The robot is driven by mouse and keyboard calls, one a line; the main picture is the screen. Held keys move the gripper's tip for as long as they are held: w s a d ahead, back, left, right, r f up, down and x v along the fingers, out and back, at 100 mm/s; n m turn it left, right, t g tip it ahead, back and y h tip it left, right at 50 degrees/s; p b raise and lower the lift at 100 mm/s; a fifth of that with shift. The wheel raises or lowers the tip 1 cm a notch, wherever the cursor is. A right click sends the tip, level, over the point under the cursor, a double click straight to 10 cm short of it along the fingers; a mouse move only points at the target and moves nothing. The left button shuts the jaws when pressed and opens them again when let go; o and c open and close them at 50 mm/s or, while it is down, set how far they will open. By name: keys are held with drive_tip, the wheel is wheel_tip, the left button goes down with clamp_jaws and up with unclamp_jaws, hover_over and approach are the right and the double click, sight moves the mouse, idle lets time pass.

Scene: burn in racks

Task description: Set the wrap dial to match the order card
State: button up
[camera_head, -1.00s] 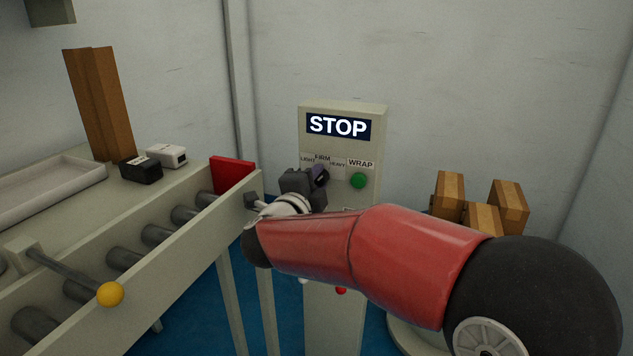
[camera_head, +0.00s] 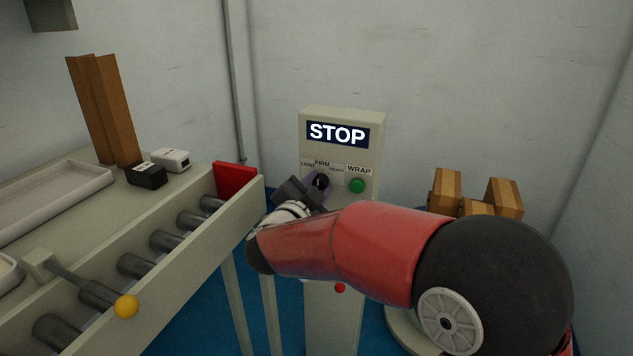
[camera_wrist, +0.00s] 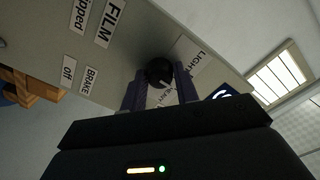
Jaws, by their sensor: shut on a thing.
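The control post (camera_head: 345,118) shows a STOP sign (camera_head: 338,134) at its top. Below it are the labels LIGHT, FIRM and HEAVY around a black wrap dial (camera_head: 321,180), and a green button (camera_head: 357,186) under the WRAP label. My gripper (camera_head: 312,186) is at the dial, and in the wrist view my gripper (camera_wrist: 160,88) has its two purple fingers shut on the round black dial (camera_wrist: 159,73). A pale pointer line shows on the dial, but which label it points at is unclear. The order card is not recognisable in these views.
A roller conveyor (camera_head: 200,270) with a yellow-knobbed lever (camera_head: 126,306) and a red block (camera_head: 236,180) stands at left. Several cardboard boxes (camera_head: 447,190) are at right. FILM and BRAKE labels (camera_wrist: 88,80) show in the wrist view.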

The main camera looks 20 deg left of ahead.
drive_tip(key=shift+n, duration=0.4)
drive_tip(key=o, duration=1)
drive_tip(key=shift+s, duration=0.1)
drive_tip(key=s, duration=0.7)
drive_tip(key=shift+s+a+b, duration=0.3)
drive_tip(key=shift+s+b, duration=0.05)
drive_tip(key=shift+b, duration=0.05)
